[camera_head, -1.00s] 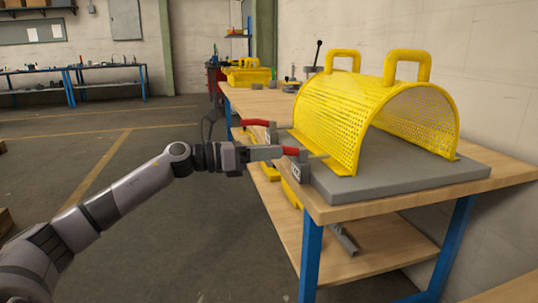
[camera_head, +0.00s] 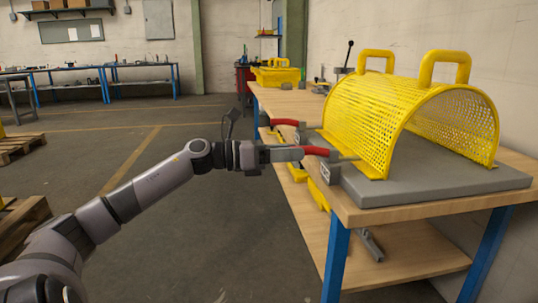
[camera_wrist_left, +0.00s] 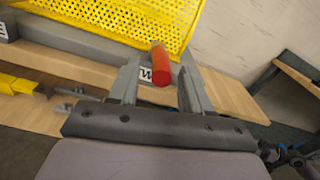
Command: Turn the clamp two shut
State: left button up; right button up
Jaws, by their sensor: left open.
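The nearer clamp has a red handle (camera_head: 315,151) that sticks out from the front edge of the grey base plate (camera_head: 440,186). A label plate partly shows behind it in the wrist view, with a letter W readable. My left gripper (camera_head: 298,154) is at this handle. In the left wrist view the red handle (camera_wrist_left: 160,65) lies between the two open fingers, with a gap on either side. A second clamp with a red handle (camera_head: 286,122) is farther along the same edge. The yellow mesh guard (camera_head: 372,125) stands on the plate. My right gripper is not in view.
The wooden bench (camera_head: 425,208) has blue legs and a lower shelf (camera_head: 400,256). A yellow bin (camera_head: 275,76) and a black-knobbed lever (camera_head: 348,55) are farther back. Pallets (camera_head: 22,146) lie at the left.

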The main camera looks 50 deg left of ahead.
pick_arm(q)
jog(key=shift+v, duration=2.35)
